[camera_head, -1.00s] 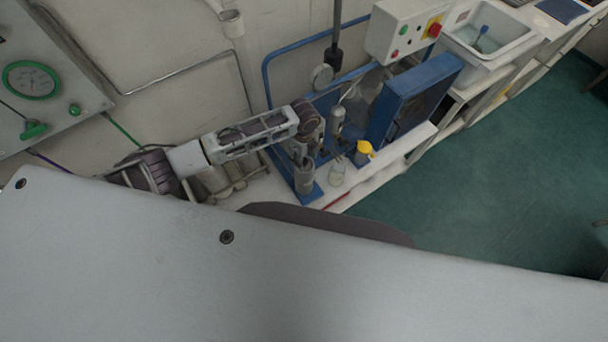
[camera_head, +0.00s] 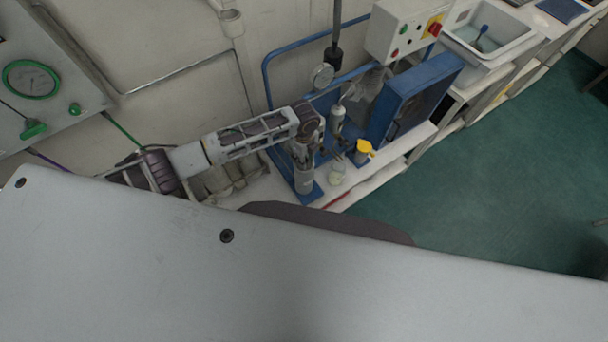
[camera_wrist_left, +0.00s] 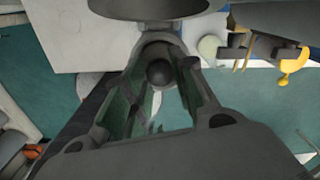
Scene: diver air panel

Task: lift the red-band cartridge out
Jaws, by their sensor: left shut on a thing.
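My left gripper (camera_wrist_left: 160,75) is shut on a dark round knob (camera_wrist_left: 159,72) in the left wrist view. The knob sits between the fingers, within a grey ring-shaped rim. In the head view my left arm comes in from the left and its wrist hangs over a grey upright cylinder (camera_head: 304,181) on the blue stand. The fingers are hard to make out there. No red band shows on the held part, so I cannot tell from its colour whether it is the red-band cartridge. My right gripper is in neither view.
A yellow-topped part (camera_head: 364,148) and a small clear jar (camera_head: 338,172) stand just right of the cylinder. Green floor (camera_head: 480,190) lies open to the right.

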